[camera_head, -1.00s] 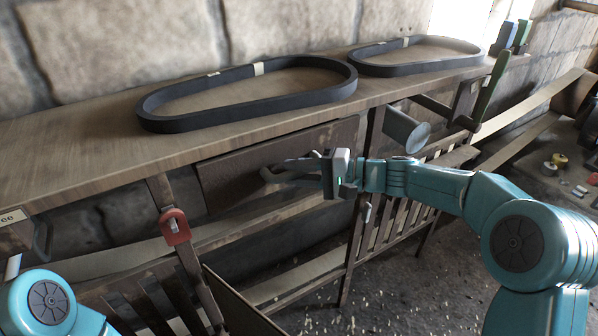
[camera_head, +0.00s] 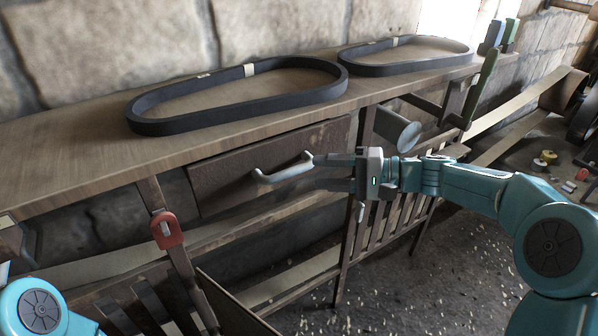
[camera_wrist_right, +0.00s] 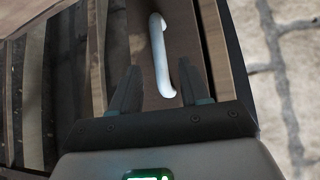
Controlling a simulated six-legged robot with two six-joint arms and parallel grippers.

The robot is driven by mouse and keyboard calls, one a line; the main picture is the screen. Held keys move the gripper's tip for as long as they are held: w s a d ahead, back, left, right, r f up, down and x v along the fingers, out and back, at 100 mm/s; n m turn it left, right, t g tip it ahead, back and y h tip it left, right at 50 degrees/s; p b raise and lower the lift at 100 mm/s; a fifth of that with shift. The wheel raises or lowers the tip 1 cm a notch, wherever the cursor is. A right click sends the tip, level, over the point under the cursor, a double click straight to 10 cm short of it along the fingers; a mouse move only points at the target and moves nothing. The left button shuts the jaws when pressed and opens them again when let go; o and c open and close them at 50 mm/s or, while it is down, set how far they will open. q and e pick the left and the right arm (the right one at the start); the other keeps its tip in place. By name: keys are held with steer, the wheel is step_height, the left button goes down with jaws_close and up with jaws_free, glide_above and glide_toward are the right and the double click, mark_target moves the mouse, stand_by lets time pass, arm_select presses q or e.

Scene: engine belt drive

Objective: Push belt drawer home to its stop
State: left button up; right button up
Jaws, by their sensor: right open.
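The belt drawer (camera_head: 233,174) is a dark wooden front under the workbench top, with a pale grey bow handle (camera_head: 284,175). From this view I cannot tell exactly how far its front stands out from the bench. My right gripper (camera_head: 325,173) is open, just right of the handle, its fingers pointing left toward it. In the right wrist view the handle (camera_wrist_right: 159,58) runs up from between the open fingers (camera_wrist_right: 154,92), and nothing is clamped. Of my left arm only a teal joint shows at the lower left; its gripper is out of view.
Two black belts (camera_head: 140,127) (camera_head: 352,66) lie on the bench top (camera_head: 60,160). A grey cylinder (camera_head: 398,130) and a green-handled lever (camera_head: 483,82) stand right of the drawer. A red latch (camera_head: 167,230) hangs on a front post. Open floor lies in front.

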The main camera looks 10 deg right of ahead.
steer(key=v, duration=0.8)
steer(key=shift+d, duration=0.15)
